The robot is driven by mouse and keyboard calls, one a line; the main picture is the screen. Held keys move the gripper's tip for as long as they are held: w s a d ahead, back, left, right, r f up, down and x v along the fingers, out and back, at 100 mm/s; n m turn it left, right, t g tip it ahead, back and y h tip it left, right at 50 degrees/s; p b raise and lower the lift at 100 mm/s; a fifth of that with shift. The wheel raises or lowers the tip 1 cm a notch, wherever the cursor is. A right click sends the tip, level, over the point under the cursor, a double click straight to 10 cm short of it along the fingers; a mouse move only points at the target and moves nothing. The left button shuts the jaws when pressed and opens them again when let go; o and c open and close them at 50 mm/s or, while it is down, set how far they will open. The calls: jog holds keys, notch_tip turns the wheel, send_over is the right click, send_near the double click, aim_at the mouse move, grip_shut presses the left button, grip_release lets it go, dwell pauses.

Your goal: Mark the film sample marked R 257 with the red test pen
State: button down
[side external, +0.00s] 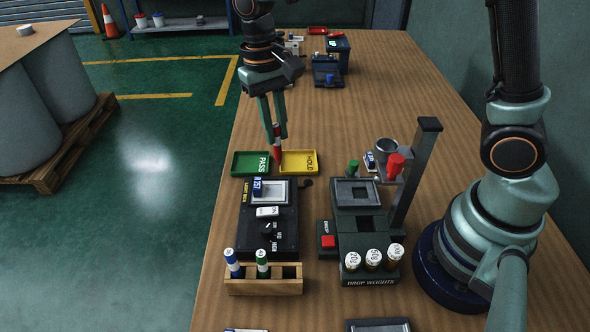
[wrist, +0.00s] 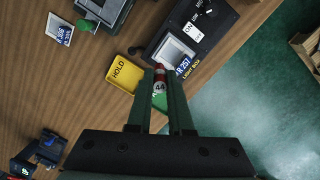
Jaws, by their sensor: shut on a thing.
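My gripper (side external: 276,137) is shut on the red test pen (side external: 277,156), which hangs upright, red end down, by the gap between the green and yellow trays. In the wrist view the pen (wrist: 160,76) sits between the fingers, with a white band marked 44. The film sample marked R 257 (wrist: 173,51) lies on the lit window of the light box (wrist: 212,28). Its blue label (side external: 257,187) shows at the window's left edge in the side view. The pen is beyond the light box there, apart from the sample.
The green PASS tray (side external: 240,168) and yellow HOLD tray (side external: 299,171) stand beyond the light box. A wooden rack (side external: 263,286) holds a blue and a green pen, with one slot empty. The drop-weight tester (side external: 362,238) stands right. Another labelled sample (wrist: 60,29) lies apart.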

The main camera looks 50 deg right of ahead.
aim_at(279, 160)
jog(key=shift+f, duration=2.55)
jog(key=shift+s+a+f, duration=0.15)
jog(key=shift+a+f, duration=0.05)
jog(key=shift+a, duration=0.15)
jog(key=shift+f, duration=0.2)
jog(key=shift+s+a, duration=0.85)
dwell(2.0)
jog(key=shift+r, duration=0.15)
notch_tip(279, 160, up, 7)
dwell(0.9)
dwell(0.3)
